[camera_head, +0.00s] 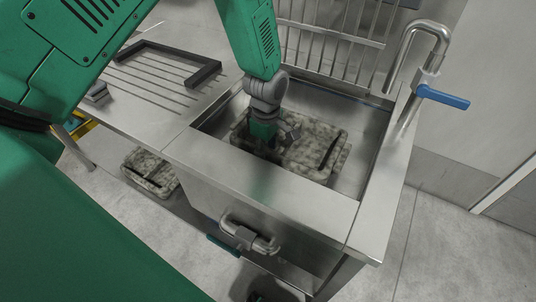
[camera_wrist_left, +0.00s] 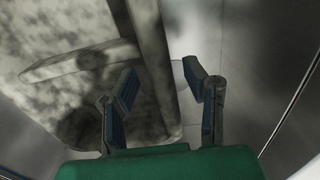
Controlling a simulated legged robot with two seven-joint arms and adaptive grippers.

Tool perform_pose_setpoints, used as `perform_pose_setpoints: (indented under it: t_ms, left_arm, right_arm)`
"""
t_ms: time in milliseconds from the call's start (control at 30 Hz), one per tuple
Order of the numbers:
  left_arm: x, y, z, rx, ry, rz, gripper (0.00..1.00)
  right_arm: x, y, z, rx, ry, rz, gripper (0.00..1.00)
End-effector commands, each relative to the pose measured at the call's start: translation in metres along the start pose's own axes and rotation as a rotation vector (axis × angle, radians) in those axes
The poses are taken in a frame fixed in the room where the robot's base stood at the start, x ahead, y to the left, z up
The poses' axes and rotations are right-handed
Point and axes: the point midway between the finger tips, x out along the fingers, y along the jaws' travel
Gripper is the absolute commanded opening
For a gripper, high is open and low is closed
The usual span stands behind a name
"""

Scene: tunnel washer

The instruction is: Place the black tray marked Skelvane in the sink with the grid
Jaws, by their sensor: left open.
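A tray (camera_head: 318,150) with a mottled grey and black surface lies in the steel sink (camera_head: 372,150). I can read no marking on it. My left gripper (camera_head: 283,142) reaches down into the sink over the tray's left part. In the left wrist view the gripper (camera_wrist_left: 162,97) is open, its two fingers apart on either side of a raised edge of the mottled tray (camera_wrist_left: 60,95). I cannot tell whether the fingers touch it. A barred metal grid (camera_head: 335,40) stands behind the sink. My right gripper is not in view.
A tap with a blue lever (camera_head: 442,97) rises at the sink's right back corner. A dark frame (camera_head: 178,57) lies on the ribbed drainboard (camera_head: 150,92) left of the sink. A second mottled tray (camera_head: 150,172) is below the counter. Steel walls surround the gripper in the sink.

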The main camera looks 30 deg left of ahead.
Motion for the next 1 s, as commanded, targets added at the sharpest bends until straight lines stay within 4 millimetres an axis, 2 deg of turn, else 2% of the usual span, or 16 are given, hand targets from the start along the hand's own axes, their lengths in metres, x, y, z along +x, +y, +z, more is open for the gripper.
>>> perform_pose_setpoints:
  t_ms: [33, 200, 400, 600, 1000]
  left_arm:
    - [-0.015, 0.001, 0.000, 0.001, 0.000, 0.004, 0.40]
    - [-0.052, 0.001, 0.001, 0.002, 0.001, 0.003, 0.40]
    - [-0.080, 0.001, 0.001, 0.002, 0.001, 0.002, 0.40]
    - [-0.088, 0.000, 0.000, 0.001, 0.000, -0.001, 0.40]
    - [-0.087, 0.000, 0.000, 0.001, 0.000, -0.001, 0.40]
  right_arm:
    - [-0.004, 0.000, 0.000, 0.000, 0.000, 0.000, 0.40]
    - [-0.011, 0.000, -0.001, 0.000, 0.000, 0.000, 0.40]
    - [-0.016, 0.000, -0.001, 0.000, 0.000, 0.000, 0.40]
    - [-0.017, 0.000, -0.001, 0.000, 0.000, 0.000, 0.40]
    - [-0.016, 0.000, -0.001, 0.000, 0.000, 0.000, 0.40]
